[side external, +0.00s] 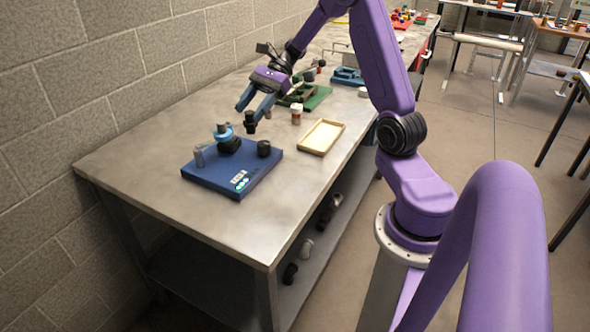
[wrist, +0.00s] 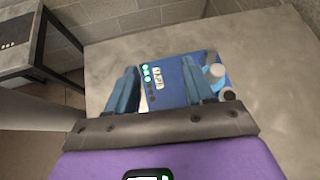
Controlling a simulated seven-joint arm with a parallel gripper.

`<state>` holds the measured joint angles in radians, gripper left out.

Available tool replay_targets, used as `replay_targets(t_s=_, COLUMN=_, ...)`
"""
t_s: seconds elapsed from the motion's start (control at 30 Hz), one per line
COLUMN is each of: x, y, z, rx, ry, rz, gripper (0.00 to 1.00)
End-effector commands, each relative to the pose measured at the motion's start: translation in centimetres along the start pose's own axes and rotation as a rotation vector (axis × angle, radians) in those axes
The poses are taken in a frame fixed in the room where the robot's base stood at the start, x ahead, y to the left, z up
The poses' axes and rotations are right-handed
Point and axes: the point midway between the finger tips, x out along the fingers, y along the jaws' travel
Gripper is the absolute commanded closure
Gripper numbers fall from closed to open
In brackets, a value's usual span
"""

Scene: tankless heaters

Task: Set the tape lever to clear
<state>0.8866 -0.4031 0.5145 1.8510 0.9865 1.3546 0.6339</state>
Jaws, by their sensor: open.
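A blue board (side external: 225,178) lies on the near part of the grey table. It carries a light blue ring-like part (side external: 223,132) on a black base, a black knob (side external: 264,148), a grey upright piece (side external: 199,154) and a white label with green dots (side external: 240,181). I cannot tell which part is the tape lever. My gripper (side external: 249,113) is open and empty, above the table and beyond the board. In the wrist view the board (wrist: 173,92) shows between and past my open fingers (wrist: 158,68), with the light blue part (wrist: 214,74) at right, partly hidden by a finger.
A cream tray (side external: 321,137) lies right of the board, with a red-and-white jar (side external: 296,115) behind it. A black item (side external: 250,125) stands near my fingertips. A green board (side external: 312,98) and a blue item (side external: 347,76) are farther back. The near table corner is bare.

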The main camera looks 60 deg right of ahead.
Motion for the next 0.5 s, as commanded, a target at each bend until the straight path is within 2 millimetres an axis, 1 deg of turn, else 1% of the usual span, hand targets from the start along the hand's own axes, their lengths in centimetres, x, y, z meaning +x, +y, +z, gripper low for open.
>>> replay_targets(t_s=0.1, x=1.5, y=1.1, z=1.1, rx=-0.066, ry=0.027, rz=0.062, gripper=0.48)
replay_targets(t_s=0.27, x=3.3, y=2.6, z=2.4, rx=-0.158, ry=0.063, rz=0.144, gripper=0.48)
replay_targets(t_s=0.5, x=5.7, y=5.3, z=4.3, rx=-0.309, ry=0.113, rz=0.272, gripper=0.48)
